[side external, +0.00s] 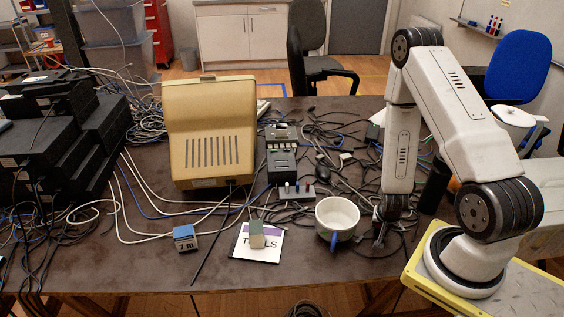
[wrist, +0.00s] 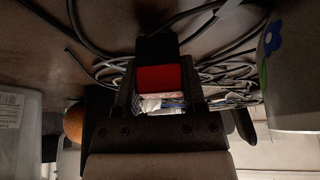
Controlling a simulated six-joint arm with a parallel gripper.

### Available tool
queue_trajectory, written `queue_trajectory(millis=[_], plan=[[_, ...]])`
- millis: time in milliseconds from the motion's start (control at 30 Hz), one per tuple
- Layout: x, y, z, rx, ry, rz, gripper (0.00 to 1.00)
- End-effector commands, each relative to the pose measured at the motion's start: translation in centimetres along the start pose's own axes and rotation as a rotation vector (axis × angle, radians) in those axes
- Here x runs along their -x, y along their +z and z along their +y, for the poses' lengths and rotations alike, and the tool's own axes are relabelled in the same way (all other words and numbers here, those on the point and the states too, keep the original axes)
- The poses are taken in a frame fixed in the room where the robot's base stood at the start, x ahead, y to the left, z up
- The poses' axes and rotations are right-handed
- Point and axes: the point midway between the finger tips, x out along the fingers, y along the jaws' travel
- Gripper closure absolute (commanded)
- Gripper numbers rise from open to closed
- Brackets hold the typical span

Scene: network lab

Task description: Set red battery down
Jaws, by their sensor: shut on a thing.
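The red battery (wrist: 165,78) shows as a red block between the fingers of my gripper (wrist: 158,72) in the wrist view. My gripper is shut on it. In the side external view my gripper (side external: 381,236) points down, low over the right part of the table (side external: 300,272), just right of a white mug. I cannot make out the battery there. I cannot tell whether it touches the table.
The white mug (side external: 337,217) with a blue handle stands close left of my gripper. A TOOLS card (side external: 243,252) bears a small block (side external: 257,235). Loose cables (side external: 340,165) spread behind; the front table strip is mostly clear.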

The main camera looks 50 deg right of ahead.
Motion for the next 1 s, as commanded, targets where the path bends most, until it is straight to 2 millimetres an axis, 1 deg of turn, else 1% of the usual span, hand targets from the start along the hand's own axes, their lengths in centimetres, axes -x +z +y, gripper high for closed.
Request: queue_trajectory(millis=[467, 500, 567, 600, 633, 1000], plan=[[-0.63, 0.25, -0.01, 0.000, 0.000, 0.001, 1.00], [-0.66, 0.25, -0.01, 0.000, 0.000, 0.001, 0.44], [-0.65, 0.24, -0.01, 0.000, 0.000, 0.001, 0.25], [-0.65, 0.24, -0.01, 0.000, 0.000, 0.001, 0.12], [-0.65, 0.24, -0.01, 0.000, 0.000, 0.001, 0.06], [-0.58, 0.23, 0.00, 0.000, 0.000, 0.000, 0.06]])
